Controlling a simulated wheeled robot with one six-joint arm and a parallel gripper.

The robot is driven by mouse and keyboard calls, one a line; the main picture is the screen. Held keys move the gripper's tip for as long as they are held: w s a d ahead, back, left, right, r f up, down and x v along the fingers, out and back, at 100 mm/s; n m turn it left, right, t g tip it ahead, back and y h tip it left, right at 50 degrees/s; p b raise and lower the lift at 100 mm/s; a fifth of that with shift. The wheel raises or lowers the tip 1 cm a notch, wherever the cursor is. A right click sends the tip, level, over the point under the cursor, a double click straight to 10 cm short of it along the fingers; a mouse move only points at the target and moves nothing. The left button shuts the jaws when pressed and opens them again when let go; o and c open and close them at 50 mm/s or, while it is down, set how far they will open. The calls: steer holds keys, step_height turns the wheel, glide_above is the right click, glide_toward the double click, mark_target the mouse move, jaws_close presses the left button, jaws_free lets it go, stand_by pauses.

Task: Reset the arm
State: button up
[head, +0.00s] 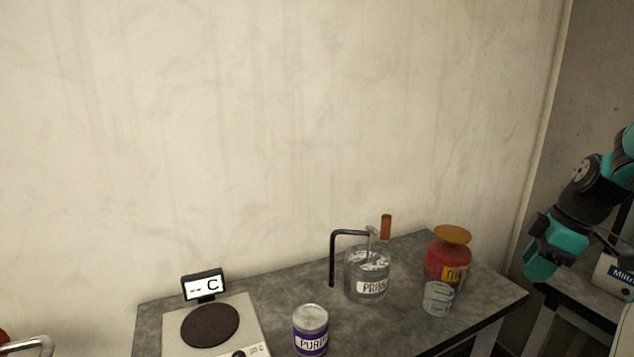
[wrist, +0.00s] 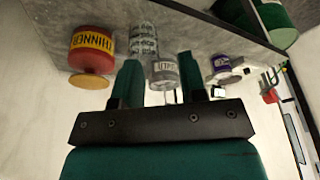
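My arm reaches in from the right edge in the head view, its teal gripper end (head: 541,262) hanging beside the right end of the grey workbench (head: 400,335). In the wrist view, my gripper (wrist: 159,66) shows two teal fingers standing well apart on a black mount. Nothing is held between them. The wrist view is tilted, with the bench things upside down.
On the bench stand a red thinner container (head: 447,262) with an orange top, a clear glass (head: 438,298), a primer pot (head: 366,275) with a stirrer, a purple-labelled can (head: 310,332) and a hot plate (head: 240,318). A white box (head: 615,277) sits on another table at right.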

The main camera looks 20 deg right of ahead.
steer(key=w+a+r+y, duration=0.1)
steer(key=w+a+r, duration=0.1)
steer(key=a, duration=0.9)
steer(key=w+a+r, duration=0.2)
steer(key=a, duration=0.8)
steer(key=s+a+r+g, duration=0.1)
steer(key=s+a, duration=0.4)
steer(key=a, duration=0.4)
steer(key=s+a+r+g, duration=0.1)
steer(key=s+a, duration=0.5)
steer(key=a, duration=0.3)
steer(key=shift+s+r+m+y, duration=0.25)
steer(key=shift+s+m+y, duration=0.05)
steer(key=shift+y, duration=0.1)
